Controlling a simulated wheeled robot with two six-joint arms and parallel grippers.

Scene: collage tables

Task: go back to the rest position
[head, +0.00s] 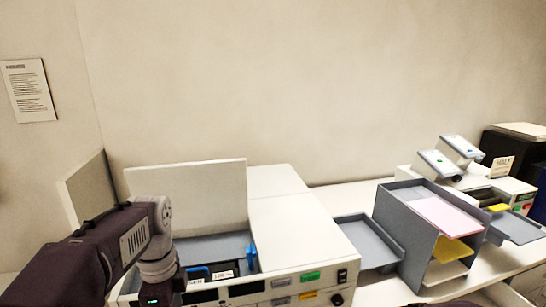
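My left arm comes in from the left edge and bends down at the wrist in front of the white machine (305,228) with the raised lid (190,192). The wrist runs off the bottom edge, so the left gripper's fingers are out of the picture. Whether it holds anything is hidden. My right gripper does not show.
The machine's open grey bay holds a blue upright part (252,256). To its right are a grey tray (368,240) and a grey shelf rack (405,240) with pink and yellow sheets. A second white device (517,186) stands at the far right. A wall rises behind.

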